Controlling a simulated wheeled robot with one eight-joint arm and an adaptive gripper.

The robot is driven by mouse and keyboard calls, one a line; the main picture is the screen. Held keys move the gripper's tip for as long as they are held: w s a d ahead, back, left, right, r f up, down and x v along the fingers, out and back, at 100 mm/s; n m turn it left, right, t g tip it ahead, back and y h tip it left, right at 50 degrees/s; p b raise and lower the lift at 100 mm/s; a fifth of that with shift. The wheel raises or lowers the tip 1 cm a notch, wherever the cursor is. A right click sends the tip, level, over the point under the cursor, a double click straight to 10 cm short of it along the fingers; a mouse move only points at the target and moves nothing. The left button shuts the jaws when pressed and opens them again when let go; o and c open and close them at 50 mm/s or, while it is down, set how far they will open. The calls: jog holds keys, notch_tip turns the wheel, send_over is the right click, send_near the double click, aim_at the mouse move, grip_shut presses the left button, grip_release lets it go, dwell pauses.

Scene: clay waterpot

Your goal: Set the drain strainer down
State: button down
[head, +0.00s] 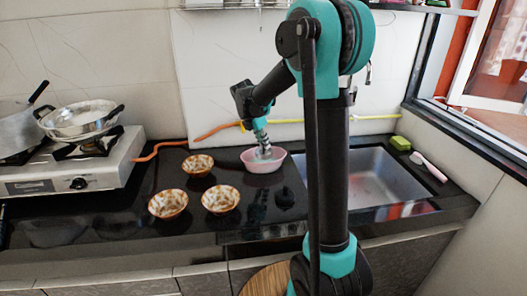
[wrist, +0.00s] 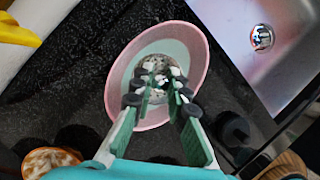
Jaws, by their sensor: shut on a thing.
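My gripper (head: 264,152) points down over the pink bowl (head: 262,167) on the black counter, left of the sink. In the wrist view, my gripper (wrist: 158,86) has its fingertips inside the outline of the pink bowl (wrist: 197,45). It is shut on a small round, speckled grey-and-white thing, which I take to be the drain strainer (wrist: 157,66). The fingers cover part of it. I cannot tell whether it touches the bowl's bottom. In the head view the strainer cannot be made out.
The sink (head: 385,178) lies right of the bowl, with its drain (wrist: 262,38) visible. A black round object (head: 284,198) stands in front of the bowl. Three patterned bowls (head: 221,199) stand to the left. A stove (head: 75,165) with pans is farther left. A green sponge (head: 400,143) lies behind the sink.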

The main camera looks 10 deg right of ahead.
jog(key=shift+f, duration=2)
jog(key=shift+f, duration=0.15)
jog(key=c, duration=1.5)
grip_release()
jog(key=v, duration=1.2)
